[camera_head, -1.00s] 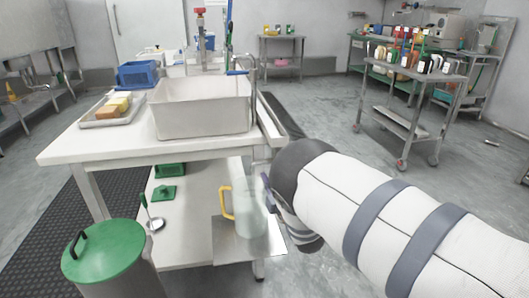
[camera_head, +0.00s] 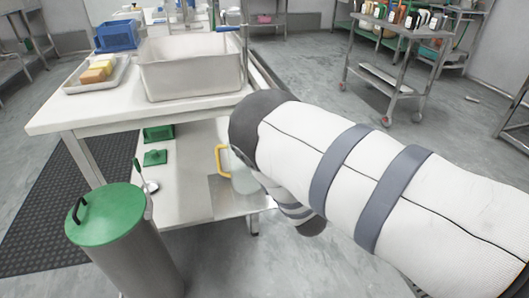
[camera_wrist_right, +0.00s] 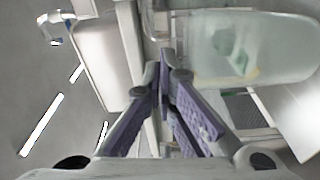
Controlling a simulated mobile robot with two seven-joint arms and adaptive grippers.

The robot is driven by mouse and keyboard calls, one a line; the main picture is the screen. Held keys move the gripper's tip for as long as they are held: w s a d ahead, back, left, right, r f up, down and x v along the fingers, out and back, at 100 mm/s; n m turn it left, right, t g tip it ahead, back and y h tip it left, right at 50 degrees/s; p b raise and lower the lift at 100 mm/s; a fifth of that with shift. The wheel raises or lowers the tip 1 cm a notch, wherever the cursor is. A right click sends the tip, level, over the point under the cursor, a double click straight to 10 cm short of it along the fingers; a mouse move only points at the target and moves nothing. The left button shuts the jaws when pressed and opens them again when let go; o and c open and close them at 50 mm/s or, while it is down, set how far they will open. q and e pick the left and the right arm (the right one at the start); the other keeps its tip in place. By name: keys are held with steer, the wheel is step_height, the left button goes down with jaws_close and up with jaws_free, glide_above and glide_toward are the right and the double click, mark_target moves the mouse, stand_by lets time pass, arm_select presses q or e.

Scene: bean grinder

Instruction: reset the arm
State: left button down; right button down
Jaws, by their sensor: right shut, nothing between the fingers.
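My right arm reaches in from the right in the head view. It crosses in front of the lower shelf of the white table, and its gripper is hidden behind the arm there. In the right wrist view my right gripper (camera_wrist_right: 163,75) is shut and empty, its purple-padded fingers meeting at the tips. A translucent pitcher with a yellow handle (camera_head: 222,160) stands on the lower shelf, partly covered by my arm. A clear vessel, likely this pitcher (camera_wrist_right: 265,48), lies just right of the fingertips in the wrist view; touching cannot be told. My left gripper is not in view.
The white table (camera_head: 85,118) holds a steel basin (camera_head: 192,78), a tray of sponges (camera_head: 82,86) and a blue crate (camera_head: 117,36). A steel bin with a green lid (camera_head: 108,215) stands front left. A cart (camera_head: 395,88) stands back right, with clear floor before it.

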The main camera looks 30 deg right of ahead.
steer(key=shift+s, duration=0.6)
